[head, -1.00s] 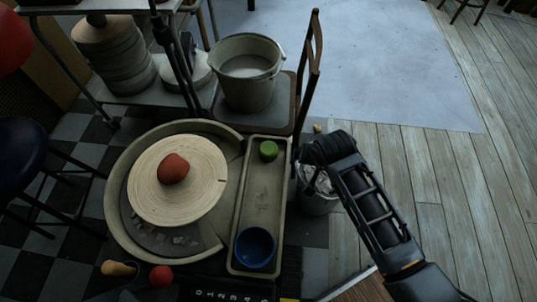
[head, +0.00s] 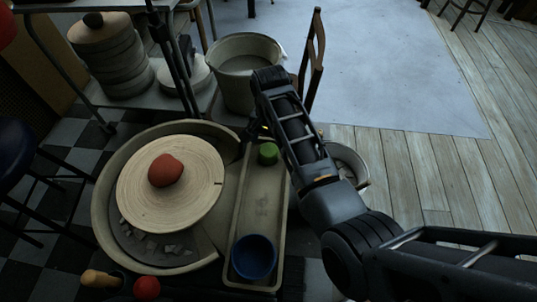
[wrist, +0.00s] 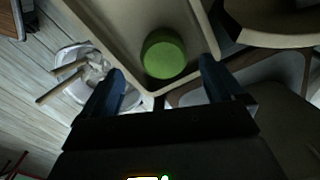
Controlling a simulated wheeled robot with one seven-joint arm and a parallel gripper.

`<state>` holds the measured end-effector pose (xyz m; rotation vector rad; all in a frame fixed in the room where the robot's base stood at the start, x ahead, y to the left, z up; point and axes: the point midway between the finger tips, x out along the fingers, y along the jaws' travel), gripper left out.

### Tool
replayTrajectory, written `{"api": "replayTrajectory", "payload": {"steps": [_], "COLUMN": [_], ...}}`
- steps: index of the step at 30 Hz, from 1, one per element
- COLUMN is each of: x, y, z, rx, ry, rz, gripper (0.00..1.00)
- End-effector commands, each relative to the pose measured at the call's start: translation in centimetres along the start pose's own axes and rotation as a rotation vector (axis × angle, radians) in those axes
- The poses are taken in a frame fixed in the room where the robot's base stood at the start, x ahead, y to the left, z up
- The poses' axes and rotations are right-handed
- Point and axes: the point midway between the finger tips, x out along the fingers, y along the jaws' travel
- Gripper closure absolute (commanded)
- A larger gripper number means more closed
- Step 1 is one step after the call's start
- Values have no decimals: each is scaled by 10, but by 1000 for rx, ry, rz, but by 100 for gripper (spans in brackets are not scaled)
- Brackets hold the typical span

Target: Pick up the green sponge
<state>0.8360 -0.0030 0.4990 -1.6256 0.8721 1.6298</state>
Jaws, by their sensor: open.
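The green sponge (head: 268,153) is a short round piece at the far end of a long grey tray, beside the potter's wheel. In the wrist view the sponge (wrist: 164,53) lies inside the tray's corner, ahead of and between my two fingertips. My gripper (wrist: 160,80) is open, with nothing between its fingers. In the head view my arm reaches across from the right to just beyond the sponge, and the gripper's fingers are mostly hidden there.
A blue bowl (head: 254,257) sits at the tray's near end. The wheel head (head: 170,205) with a lump of red clay (head: 165,170) is left of the tray (head: 262,205). A large bucket (head: 237,80) stands behind. A white bucket (wrist: 72,88) with sticks is beside the tray.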

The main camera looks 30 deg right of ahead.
Motion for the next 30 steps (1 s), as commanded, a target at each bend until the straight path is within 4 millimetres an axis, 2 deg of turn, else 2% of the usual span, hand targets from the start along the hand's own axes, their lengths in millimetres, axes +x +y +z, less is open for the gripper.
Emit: {"api": "replayTrajectory", "payload": {"steps": [12,20,30], "x": [50,51,51], "y": [-5,-5,-5], "z": [0,0,0], "rx": [-1,-1,-1], "ry": [0,1,1], "rz": [-1,-2,-2], "gripper": [5,6,39]}}
